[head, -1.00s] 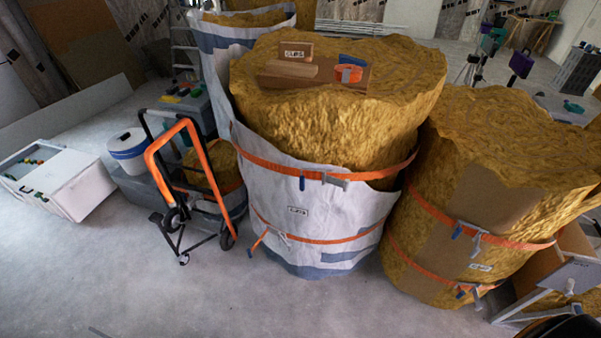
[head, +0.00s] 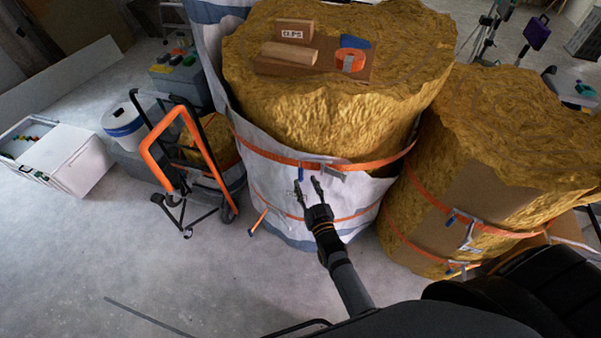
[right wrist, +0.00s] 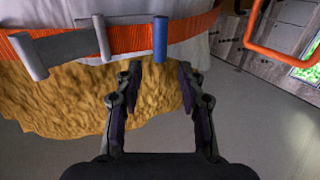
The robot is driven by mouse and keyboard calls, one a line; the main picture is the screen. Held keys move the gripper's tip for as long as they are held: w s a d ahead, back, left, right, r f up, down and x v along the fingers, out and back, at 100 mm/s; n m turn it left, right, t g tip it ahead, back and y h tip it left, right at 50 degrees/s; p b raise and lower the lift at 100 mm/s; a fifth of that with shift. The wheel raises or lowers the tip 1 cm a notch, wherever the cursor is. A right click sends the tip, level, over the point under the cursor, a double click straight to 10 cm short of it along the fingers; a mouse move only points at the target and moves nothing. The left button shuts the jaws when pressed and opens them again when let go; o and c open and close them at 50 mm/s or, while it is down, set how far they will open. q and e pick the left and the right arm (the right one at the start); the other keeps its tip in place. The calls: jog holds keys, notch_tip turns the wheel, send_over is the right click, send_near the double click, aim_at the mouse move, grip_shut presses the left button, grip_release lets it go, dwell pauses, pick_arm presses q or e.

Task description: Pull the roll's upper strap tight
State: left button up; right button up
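The middle roll of yellow insulation (head: 300,110) stands upright, partly wrapped in white sheet. Its orange upper strap (head: 265,153) runs around it, with a grey metal buckle (head: 334,169) and a blue strap end (head: 301,174) at the front. My right gripper (head: 306,183) is open and empty, in front of the roll near the blue end. In the right wrist view, the fingers (right wrist: 160,66) are apart, with the blue end (right wrist: 160,40) just beyond the gap between their tips. The buckle (right wrist: 70,43) is left of it there. My left gripper is not in view.
A cardboard piece (head: 275,66) with a box, a wooden block and an orange strap coil lies on top of the roll. The orange-framed trolley (head: 165,140) stands to the left. A second strapped roll (head: 500,150) is close on the right. The front floor is clear.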

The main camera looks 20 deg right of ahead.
aim_at(302, 173)
jog(key=w+b, duration=0.1)
jog(key=w, duration=0.2)
jog(key=w+b, duration=0.1)
jog(key=w, duration=0.1)
jog(key=shift+w+f+b, duration=0.2)
jog(key=shift+f+b, duration=0.1)
jog(key=shift+f, duration=0.1)
jog(key=shift+w+r, duration=0.25)
jog(key=shift+w, duration=0.3)
grip_shut()
